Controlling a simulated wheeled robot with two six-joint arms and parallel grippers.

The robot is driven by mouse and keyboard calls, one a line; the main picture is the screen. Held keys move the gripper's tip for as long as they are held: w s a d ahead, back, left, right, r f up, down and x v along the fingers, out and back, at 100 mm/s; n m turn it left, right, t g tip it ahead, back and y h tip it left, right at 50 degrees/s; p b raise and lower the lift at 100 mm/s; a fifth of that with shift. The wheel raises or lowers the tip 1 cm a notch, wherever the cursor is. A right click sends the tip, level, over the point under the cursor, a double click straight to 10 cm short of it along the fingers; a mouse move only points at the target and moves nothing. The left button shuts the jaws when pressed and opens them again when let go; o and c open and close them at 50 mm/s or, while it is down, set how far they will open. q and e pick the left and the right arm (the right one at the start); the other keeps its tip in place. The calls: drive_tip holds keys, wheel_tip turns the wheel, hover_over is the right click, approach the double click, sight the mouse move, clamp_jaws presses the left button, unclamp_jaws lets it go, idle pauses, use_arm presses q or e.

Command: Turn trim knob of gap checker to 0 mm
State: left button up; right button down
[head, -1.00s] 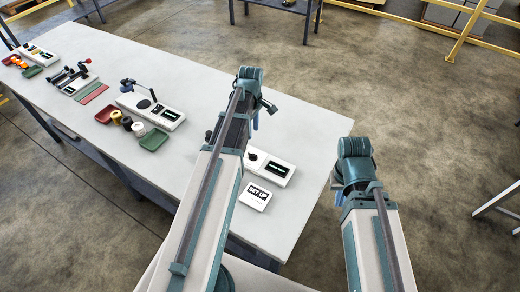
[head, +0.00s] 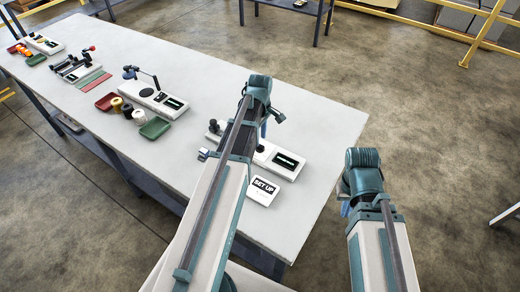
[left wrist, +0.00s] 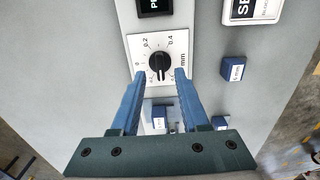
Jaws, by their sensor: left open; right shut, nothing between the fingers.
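The gap checker (head: 284,163) is a pale device with a dark display, partly hidden behind my left arm in the head view. In the left wrist view its trim knob (left wrist: 159,62) is black and round, on a white scale plate (left wrist: 180,40) marked 0, 0.2, 0.4 and mm.
Blue labelled blocks (left wrist: 233,68) stand near the knob.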

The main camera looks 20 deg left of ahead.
sight(260, 147)
use_arm(q)
wheel_tip(260, 147, down, 4)
drive_tip(key=shift+r+b, duration=0.2)
drive_tip(key=shift+b, duration=1.05)
use_arm(e)
wheel_tip(260, 147, down, 4)
drive_tip(key=shift+r, duration=0.25)
use_arm(q)
clamp_jaws()
